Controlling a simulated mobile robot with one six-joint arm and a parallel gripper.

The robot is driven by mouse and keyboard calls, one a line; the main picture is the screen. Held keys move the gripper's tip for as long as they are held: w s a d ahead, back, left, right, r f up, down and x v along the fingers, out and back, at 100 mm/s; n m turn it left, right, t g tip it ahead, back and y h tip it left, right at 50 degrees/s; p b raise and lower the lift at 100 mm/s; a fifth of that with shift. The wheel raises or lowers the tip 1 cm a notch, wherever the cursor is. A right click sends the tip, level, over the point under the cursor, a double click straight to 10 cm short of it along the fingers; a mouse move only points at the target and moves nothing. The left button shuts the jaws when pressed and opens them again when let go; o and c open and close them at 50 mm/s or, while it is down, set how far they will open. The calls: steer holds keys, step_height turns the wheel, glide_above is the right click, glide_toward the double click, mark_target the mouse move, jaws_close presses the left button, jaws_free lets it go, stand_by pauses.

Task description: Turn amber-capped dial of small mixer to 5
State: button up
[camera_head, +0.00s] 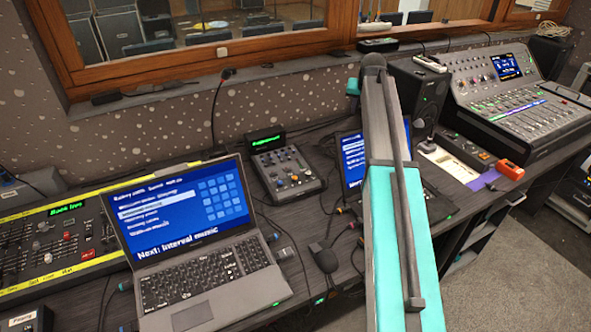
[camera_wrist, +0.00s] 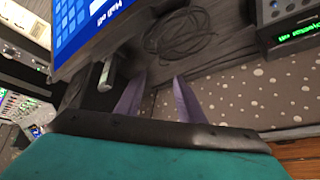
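The small mixer (camera_head: 287,172) sits on the desk between two laptops, with a green-lit display along its top and several small knobs and faders. Its knobs are too small here to tell which has an amber cap or where it points. In the wrist view, part of a unit with a green display (camera_wrist: 300,32), apparently the small mixer, shows at the top right edge, upside down. My gripper (camera_wrist: 157,98) shows two purple fingers spread apart, with nothing between them. It is apart from the mixer. In the head view my arm hides the gripper.
An open laptop (camera_head: 205,285) stands left of the mixer; another laptop (camera_head: 354,150) is partly behind my arm. A yellow-edged console (camera_head: 50,285) is at far left, a large mixer (camera_head: 525,100) at right. A black speaker (camera_head: 420,98) and loose cables (camera_wrist: 185,35) are nearby.

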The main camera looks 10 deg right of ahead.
steer(key=s+a+f+n+g+y+p, duration=0.1)
steer(key=s+a+n, duration=0.1)
steer(key=a, duration=0.5)
steer(key=s+a+f+n+g+y+p, duration=0.1)
steer(key=a+n+g, duration=0.1)
steer(key=a, duration=0.4)
steer(key=n+g+p, duration=0.2)
steer(key=n+g, duration=0.1)
steer(key=n, duration=0.1)
glide_above(295, 177)
steer(key=shift+f, duration=0.75)
steer(key=shift+a+f, duration=0.1)
steer(key=shift+f, duration=0.05)
steer(key=shift+f+p, duration=1.5)
steer(key=shift+f, duration=5.25)
steer(key=shift+c, duration=0.4)
jaws_close()
